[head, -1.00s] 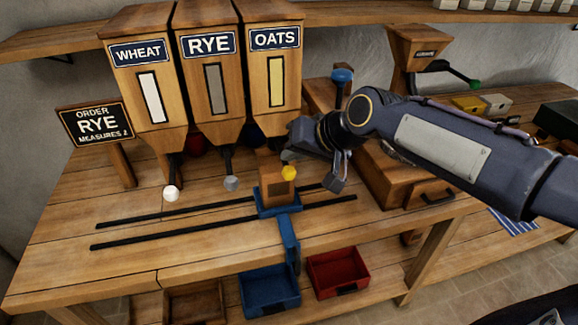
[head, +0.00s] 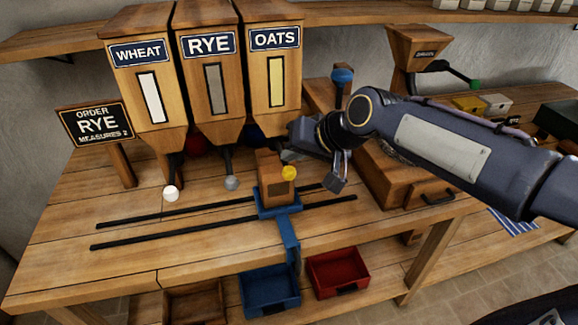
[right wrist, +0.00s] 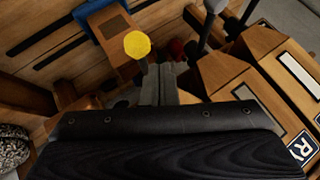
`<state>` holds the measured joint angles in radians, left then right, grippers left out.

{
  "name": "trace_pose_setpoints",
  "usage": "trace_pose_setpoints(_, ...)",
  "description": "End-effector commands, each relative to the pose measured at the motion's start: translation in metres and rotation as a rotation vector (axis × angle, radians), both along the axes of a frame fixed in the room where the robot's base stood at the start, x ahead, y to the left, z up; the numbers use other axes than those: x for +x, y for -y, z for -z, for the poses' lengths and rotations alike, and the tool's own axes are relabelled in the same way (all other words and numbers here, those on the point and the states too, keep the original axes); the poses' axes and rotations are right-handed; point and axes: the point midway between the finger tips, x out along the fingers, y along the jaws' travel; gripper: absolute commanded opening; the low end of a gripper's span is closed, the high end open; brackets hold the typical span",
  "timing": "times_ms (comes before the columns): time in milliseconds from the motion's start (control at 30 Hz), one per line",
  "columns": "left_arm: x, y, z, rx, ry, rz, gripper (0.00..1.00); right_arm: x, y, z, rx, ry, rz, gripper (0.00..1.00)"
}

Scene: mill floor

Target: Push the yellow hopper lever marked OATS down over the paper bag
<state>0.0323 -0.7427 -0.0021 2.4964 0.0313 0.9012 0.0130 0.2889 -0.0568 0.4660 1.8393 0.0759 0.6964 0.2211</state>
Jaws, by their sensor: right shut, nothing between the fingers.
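The hopper marked OATS (head: 275,75) is the right one of three wooden hoppers. Its yellow lever knob (head: 288,172) is low, in front of the brown paper bag (head: 268,170). The bag stands on the blue carriage (head: 266,207) under that hopper. My right gripper (head: 312,165) is shut and empty, just right of and behind the knob. In the right wrist view the yellow knob (right wrist: 137,44) shows just beyond the shut fingertips; whether they touch its lever I cannot tell. The lever's upper part is mostly hidden in the head view. My left gripper is out of view.
The white knob (head: 171,193) and grey knob (head: 231,183) of the WHEAT and RYE hoppers are to the left. A sign (head: 97,123) reads ORDER RYE MEASURES 2. A wooden mill with a drawer (head: 410,190) stands right. Blue (head: 270,305) and red bins (head: 340,285) sit below.

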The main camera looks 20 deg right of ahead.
Motion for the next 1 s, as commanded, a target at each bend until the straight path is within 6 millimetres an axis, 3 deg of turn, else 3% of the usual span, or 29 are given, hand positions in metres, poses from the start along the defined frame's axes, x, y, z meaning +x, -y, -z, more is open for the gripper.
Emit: trace_pose_setpoints(1000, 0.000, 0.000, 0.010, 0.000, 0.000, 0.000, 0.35, 0.000, 0.000, 0.011, 0.000, 0.000, 0.000, 0.00)
